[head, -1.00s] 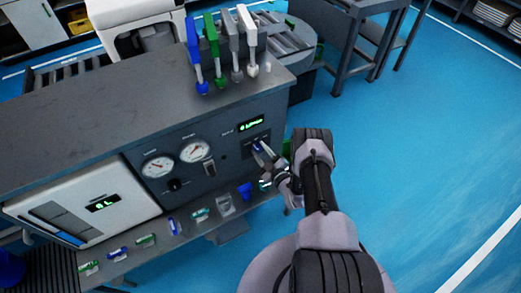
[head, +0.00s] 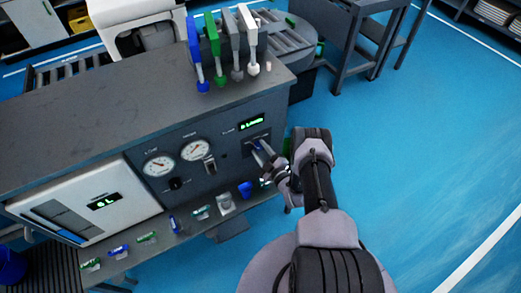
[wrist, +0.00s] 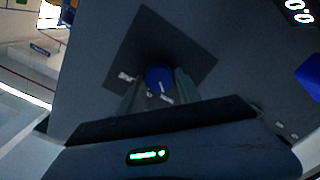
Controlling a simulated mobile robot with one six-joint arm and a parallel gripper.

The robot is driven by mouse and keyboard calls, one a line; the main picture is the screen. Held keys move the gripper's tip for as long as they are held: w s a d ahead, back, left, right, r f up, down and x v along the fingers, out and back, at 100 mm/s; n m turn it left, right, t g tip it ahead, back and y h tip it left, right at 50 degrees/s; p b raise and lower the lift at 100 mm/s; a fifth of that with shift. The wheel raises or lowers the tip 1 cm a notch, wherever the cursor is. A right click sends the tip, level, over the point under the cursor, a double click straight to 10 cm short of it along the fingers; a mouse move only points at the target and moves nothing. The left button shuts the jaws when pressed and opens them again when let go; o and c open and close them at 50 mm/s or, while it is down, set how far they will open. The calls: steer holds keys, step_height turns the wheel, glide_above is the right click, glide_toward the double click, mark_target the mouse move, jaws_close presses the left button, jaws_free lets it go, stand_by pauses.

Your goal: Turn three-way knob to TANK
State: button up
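The three-way knob is a round blue knob (wrist: 159,79) on a dark square plate (wrist: 150,40) in the wrist view. Small white labels sit around it, too small to read, so I cannot tell its setting. My gripper (wrist: 159,86) has its two fingers apart, one on each side of the knob. A thin gap seems to show beside it; I cannot tell if either finger touches. In the head view my gripper (head: 261,147) is at the right end of the console's front, below a green display (head: 251,123), and largely hides the knob.
The grey console (head: 90,105) carries two round gauges (head: 195,150), a black knob (head: 175,184) and a switch (head: 210,165). Several coloured handles (head: 213,45) stand on its top. A ledge with small parts (head: 202,212) runs below. Blue floor (head: 430,150) is free at right.

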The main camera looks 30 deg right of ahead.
steer(key=shift+o, duration=1.3)
steer(key=shift+s, duration=0.15)
steer(key=s+d+p, duration=0.1)
steer(key=s+p, duration=0.4)
steer(key=s, duration=1.2)
steer(key=shift+r, duration=0.35)
steer(key=shift+s, duration=0.1)
